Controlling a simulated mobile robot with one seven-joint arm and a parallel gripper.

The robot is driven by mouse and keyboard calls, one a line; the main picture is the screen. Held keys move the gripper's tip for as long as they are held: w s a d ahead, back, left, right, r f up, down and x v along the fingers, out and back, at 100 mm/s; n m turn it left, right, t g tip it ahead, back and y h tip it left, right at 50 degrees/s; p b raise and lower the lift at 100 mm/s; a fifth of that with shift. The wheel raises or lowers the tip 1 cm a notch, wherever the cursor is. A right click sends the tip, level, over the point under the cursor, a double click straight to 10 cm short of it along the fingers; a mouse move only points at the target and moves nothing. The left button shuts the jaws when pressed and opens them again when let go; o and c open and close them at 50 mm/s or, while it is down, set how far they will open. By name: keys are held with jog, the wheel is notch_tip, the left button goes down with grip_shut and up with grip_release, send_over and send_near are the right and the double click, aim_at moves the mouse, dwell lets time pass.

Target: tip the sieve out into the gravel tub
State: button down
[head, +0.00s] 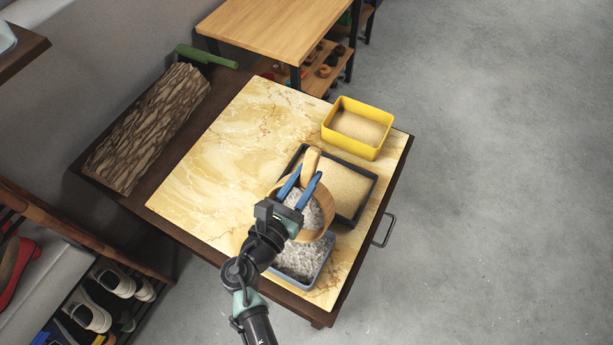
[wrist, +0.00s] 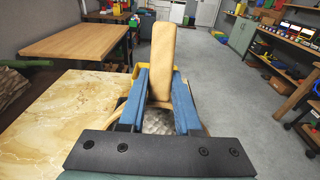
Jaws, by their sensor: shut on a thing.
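The sieve (head: 311,160) is a round wooden pan with a pale wooden handle, and grey gravel lies in it. My gripper (head: 308,177) has its blue fingers shut on the handle. In the wrist view the handle (wrist: 161,50) stands up between the fingers, with a little gravel showing below. The gravel tub (head: 326,257) is blue-grey and holds pale gravel. It sits at the table's near end, partly hidden by the sieve and my arm. The sieve is over the area between this tub and the black sand tray (head: 364,204), apparently above them.
A yellow tub (head: 350,147) of sand stands at the table's far right corner. The marble-patterned tabletop (head: 220,160) is clear on the left. A bark-textured block (head: 150,125) and a green thing (head: 207,56) lie along the left side. A wooden table (head: 275,25) stands behind.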

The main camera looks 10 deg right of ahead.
jog(key=shift+s+a+r+t+h+b, duration=0.1)
jog(key=shift+s+a+t+h+b, duration=0.5)
jog(key=shift+b, duration=0.95)
jog(key=shift+s+a+r+t+h+b, duration=0.1)
jog(key=shift+s+a+t+h+b, duration=0.4)
jog(key=shift+b, duration=1.05)
jog(key=shift+s+a+f+t+h+b, duration=0.15)
jog(key=shift+s+a+t+b, duration=0.35)
jog(key=shift+b, duration=0.6)
jog(key=shift+s+a+t+h+b, duration=0.3)
jog(key=shift+s+b, duration=0.45)
jog(key=shift+b, duration=0.4)
jog(key=shift+s+a+f+t+h+b, duration=0.15)
jog(key=shift+s+a+t+b, duration=0.35)
jog(key=shift+b, duration=0.6)
jog(key=shift+s+a+f+t+h+b, duration=0.1)
jog(key=shift+s+a+t+h+b, duration=0.25)
jog(key=shift+s+b, duration=0.45)
jog(key=shift+s+a+r+t+h+b, duration=0.1)
jog(key=shift+s+a+t+h+b, duration=0.25)
jog(key=shift+b, duration=0.85)
jog(key=shift+s+a+f+t+h+b, duration=0.1)
jog(key=shift+s+a+t+h+b, duration=0.2)
jog(key=shift+s+b, duration=0.55)
jog(key=shift+w, duration=0.15)
notch_tip(320, 180, up, 5)
jog(key=p, duration=0.4)
